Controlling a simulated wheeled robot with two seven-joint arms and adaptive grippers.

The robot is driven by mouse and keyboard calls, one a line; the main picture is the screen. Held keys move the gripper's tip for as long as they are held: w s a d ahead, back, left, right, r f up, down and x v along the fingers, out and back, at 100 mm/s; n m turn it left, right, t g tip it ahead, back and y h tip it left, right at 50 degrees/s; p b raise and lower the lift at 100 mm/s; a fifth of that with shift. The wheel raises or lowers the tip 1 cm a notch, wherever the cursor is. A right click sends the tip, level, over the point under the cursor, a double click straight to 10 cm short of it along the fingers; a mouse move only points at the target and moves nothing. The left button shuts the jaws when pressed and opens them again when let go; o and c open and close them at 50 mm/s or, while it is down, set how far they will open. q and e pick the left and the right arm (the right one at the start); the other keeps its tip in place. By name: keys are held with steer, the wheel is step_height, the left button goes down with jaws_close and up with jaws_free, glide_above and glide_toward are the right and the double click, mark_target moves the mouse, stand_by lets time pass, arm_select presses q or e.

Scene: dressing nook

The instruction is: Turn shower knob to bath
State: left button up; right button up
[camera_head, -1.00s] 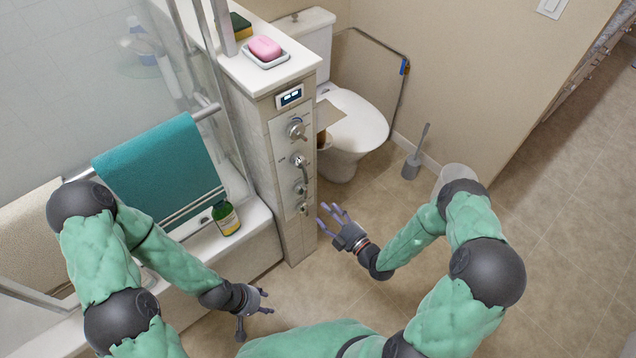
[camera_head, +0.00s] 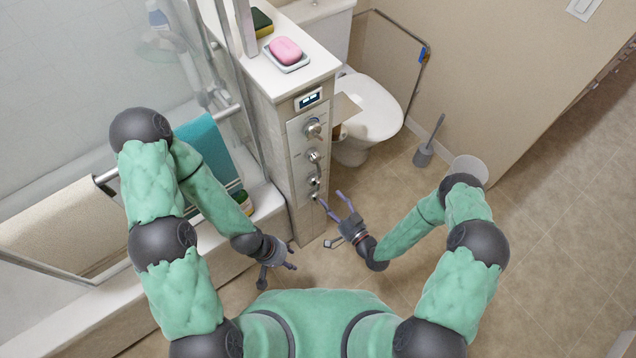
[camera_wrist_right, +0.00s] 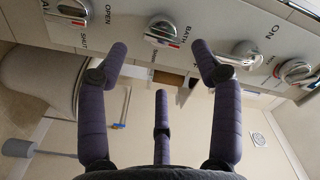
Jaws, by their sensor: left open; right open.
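The grey shower panel (camera_head: 303,160) has several metal knobs on its front. In the right wrist view, one knob (camera_wrist_right: 163,30) sits beside the printed word BATH on the panel (camera_wrist_right: 120,28); a red mark shows near its edge. I cannot tell which way it points. My right gripper (camera_head: 333,200) is open beside the lower part of the panel. In the wrist view, its fingers (camera_wrist_right: 160,60) are spread below the BATH knob, with nothing between them. My left gripper (camera_head: 277,272) is open and empty, low, left of the panel's foot.
Other knobs (camera_wrist_right: 70,9) (camera_wrist_right: 246,53) flank the BATH knob. A pink soap (camera_head: 286,49) lies in a dish on the ledge above. The toilet (camera_head: 370,105) and toilet brush (camera_head: 424,157) stand behind. The bathtub (camera_head: 150,285) is left. Floor at right is clear.

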mark_target(318, 188)
steer(key=b+x, duration=0.1)
steer(key=x, duration=0.8)
steer(key=c, duration=1.1)
